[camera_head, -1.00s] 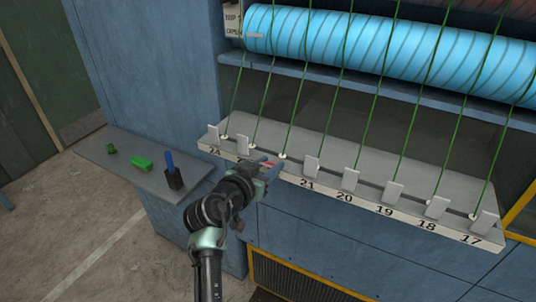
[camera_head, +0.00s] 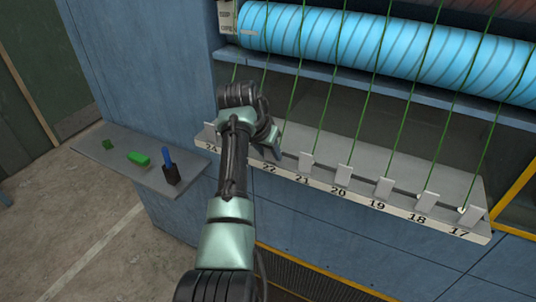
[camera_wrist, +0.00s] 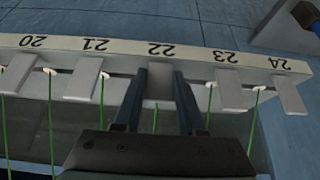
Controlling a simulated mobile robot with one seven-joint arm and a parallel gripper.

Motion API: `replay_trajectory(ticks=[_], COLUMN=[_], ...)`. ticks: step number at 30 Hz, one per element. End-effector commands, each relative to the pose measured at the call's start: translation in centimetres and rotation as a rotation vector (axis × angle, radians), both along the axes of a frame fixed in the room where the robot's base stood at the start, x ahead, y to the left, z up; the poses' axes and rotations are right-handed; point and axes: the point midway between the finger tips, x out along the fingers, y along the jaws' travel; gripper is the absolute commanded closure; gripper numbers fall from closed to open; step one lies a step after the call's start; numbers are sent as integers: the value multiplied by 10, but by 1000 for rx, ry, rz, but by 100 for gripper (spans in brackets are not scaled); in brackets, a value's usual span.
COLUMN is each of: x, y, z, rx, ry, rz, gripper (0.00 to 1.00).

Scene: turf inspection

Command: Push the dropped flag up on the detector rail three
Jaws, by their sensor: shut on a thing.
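The detector rail (camera_head: 375,204) is a pale ledge with printed numbers and a row of grey flags. In the wrist view the rail (camera_wrist: 120,46) appears upside down, numbered 20 to 24. My gripper (camera_wrist: 160,73) has its two dark fingers on either side of the grey flag at number 22 (camera_wrist: 160,84), shut on it. In the head view my gripper (camera_head: 271,146) is at the rail by number 22, and my arm hides that flag. The flag at 21 (camera_head: 306,160) stands beside it. I cannot tell how far flag 22 is tilted.
Flags 21 (camera_wrist: 82,85) and 23 (camera_wrist: 231,96) are close on either side of my fingers. Green yarns run from the rail up past the blue roller (camera_head: 370,45).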

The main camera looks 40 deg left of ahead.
Motion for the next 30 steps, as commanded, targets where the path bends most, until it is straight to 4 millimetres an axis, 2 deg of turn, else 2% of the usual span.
replay_trajectory(ticks=[15,30], x=[5,7], y=[1,1], z=[0,-1], rx=[-32,-43], ry=[138,182], rz=[-2,-3], gripper=[100,100])
